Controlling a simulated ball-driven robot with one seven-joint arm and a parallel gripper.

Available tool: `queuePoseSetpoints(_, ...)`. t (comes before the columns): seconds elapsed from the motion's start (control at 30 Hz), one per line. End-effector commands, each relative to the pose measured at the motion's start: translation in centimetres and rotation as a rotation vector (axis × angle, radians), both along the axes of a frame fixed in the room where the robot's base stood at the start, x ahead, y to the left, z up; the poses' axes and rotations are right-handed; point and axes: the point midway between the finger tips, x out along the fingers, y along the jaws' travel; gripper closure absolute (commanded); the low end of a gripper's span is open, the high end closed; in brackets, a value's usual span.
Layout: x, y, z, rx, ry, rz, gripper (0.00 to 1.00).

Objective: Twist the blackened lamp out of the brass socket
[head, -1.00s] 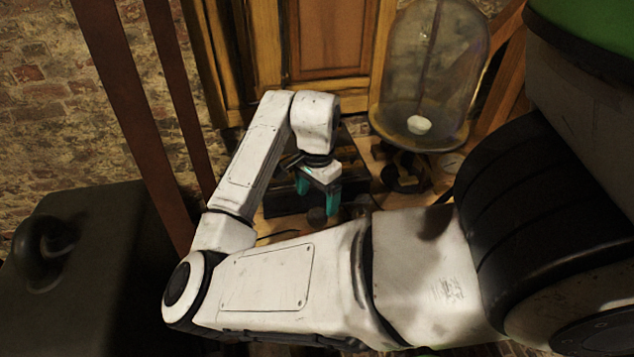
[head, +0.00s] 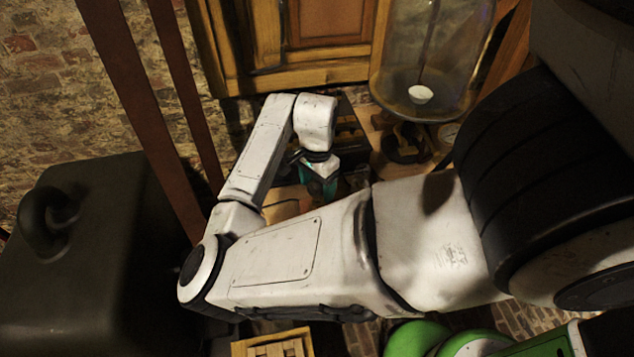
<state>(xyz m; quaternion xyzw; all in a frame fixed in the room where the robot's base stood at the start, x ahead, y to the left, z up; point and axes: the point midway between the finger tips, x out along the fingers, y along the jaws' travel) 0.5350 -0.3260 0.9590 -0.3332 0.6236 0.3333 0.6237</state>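My gripper (head: 322,188) has teal fingers and points down over a wooden bench top (head: 285,208), behind my own forearm in the head view. Its fingertips are small and dark there, so I cannot tell whether they are apart or hold something. A small dark, glassy object (head: 357,179) stands just right of the fingers; I cannot tell what it is. I cannot make out the blackened lamp or the brass socket; my arm hides part of the bench.
A tall glass dome (head: 440,50) with a white cup (head: 420,94) inside stands right of my gripper on a dark stand (head: 405,145). A wooden cabinet (head: 330,70) is behind. A large dark block (head: 90,270) with a ring handle is at left. A wooden crate (head: 272,346) is below.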

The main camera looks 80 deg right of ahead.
Motion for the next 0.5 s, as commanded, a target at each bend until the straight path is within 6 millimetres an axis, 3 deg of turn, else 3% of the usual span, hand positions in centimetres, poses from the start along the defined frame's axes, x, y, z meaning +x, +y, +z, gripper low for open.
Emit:
queuePoseSetpoints(0.07,-0.01,-0.01,0.02,0.0,0.0,0.0,0.36)
queuePoseSetpoints(0.5,-0.01,-0.01,0.03,0.0,0.0,0.0,0.78)
